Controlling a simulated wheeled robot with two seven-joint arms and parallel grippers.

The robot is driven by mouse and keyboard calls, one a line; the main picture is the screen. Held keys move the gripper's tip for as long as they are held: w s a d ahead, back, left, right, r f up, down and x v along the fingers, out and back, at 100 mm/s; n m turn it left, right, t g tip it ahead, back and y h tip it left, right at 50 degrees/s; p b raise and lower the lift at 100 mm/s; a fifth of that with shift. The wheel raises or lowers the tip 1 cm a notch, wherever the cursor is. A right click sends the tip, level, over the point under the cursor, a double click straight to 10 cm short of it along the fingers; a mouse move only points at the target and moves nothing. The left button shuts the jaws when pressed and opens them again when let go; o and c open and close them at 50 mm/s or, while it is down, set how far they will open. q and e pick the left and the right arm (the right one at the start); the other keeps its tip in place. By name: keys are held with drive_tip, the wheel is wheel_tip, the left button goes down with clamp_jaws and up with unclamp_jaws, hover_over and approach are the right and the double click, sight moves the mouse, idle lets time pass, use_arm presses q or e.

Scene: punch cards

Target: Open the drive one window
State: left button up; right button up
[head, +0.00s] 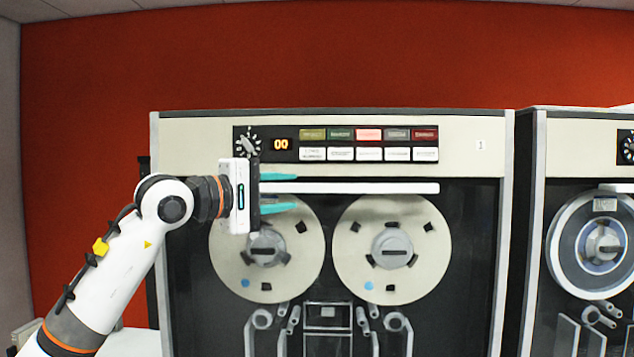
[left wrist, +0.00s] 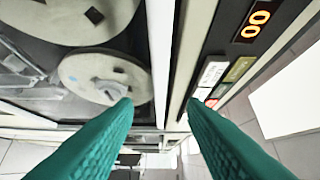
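Drive one is the cream and black tape cabinet (head: 478,143) in the middle of the head view, with its number display (head: 281,144) reading 00. Its window has a long white horizontal bar (head: 380,188) along the top, just under the button panel; the bar also shows in the left wrist view (left wrist: 161,50). My left gripper (head: 297,192) is open at the bar's left end. One teal finger shows above the bar and one below it. In the left wrist view the fingers are apart, with the bar's line between them. Contact cannot be told. My right gripper is out of view.
Two tape reels (head: 299,262) (head: 432,262) sit behind the window area. A row of coloured and white buttons (head: 369,135) and a dial (head: 247,141) are close above the left gripper. A second tape cabinet (head: 572,150) stands at the right.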

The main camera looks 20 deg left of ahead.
sight(320, 188)
use_arm(q)
drive_tip(key=p+x, duration=0.3)
drive_tip(key=x, duration=0.4)
drive_tip(key=shift+w+d+r, duration=0.1)
drive_tip(key=shift+w+d, duration=0.05)
drive_tip(key=shift+w, duration=0.05)
drive_tip(key=shift+w+d, duration=0.2)
drive_tip(key=shift+w, duration=0.2)
clamp_jaws()
